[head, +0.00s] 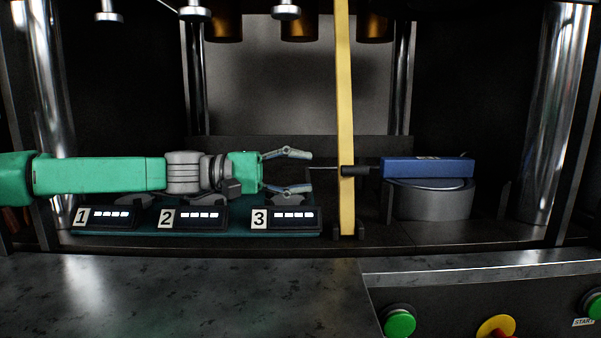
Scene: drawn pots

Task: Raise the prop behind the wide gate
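A tall yellow bar (345,110) stands upright right of centre, its foot in a dark bracket; it may be the prop, but I cannot tell for sure. No part is clearly a wide gate; a tall bay framed by shiny columns (563,120) fills the view. My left gripper (311,172) is open and empty, pointing right, its fingertips a little left of the bar and apart from it. A short black cylinder (356,171) crosses the bar's front, with a thin rod reaching left toward the fingers. My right gripper is not in view.
A blue block (428,168) lies on a round grey pedestal (432,205) right of the bar. Numbered displays 1 (105,217), 2 (200,217) and 3 (290,218) stand below my arm. A front panel has green buttons (400,322) and a yellow-red one (496,327).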

